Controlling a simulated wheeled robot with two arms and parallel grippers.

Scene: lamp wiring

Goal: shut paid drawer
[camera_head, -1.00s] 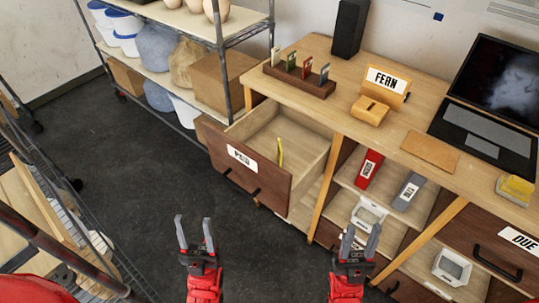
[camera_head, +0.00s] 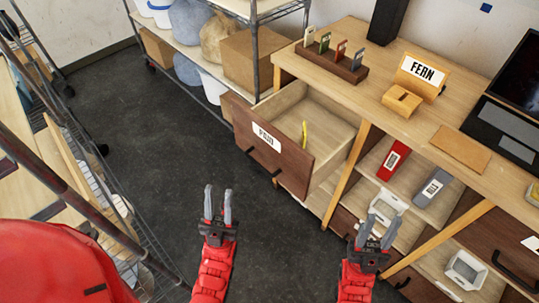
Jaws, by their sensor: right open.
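The drawer labelled PAID (camera_head: 292,165) stands pulled out from under the left end of the wooden desk (camera_head: 350,80). Its dark front has a white label and a black handle (camera_head: 262,162). A yellow item (camera_head: 304,133) stands inside it. My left gripper (camera_head: 218,205) is open and empty over the dark floor, in front of and below the drawer front, apart from it. My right gripper (camera_head: 379,232) is open and empty, to the right of the drawer near the lower shelves, with no clear contact.
A wire shelf with a cardboard box (camera_head: 251,56) stands close left of the drawer. The desk holds a FERN sign (camera_head: 422,70), a card rack (camera_head: 331,66) and a laptop (camera_head: 505,130). A rack runs along the left. The floor (camera_head: 150,130) between is clear.

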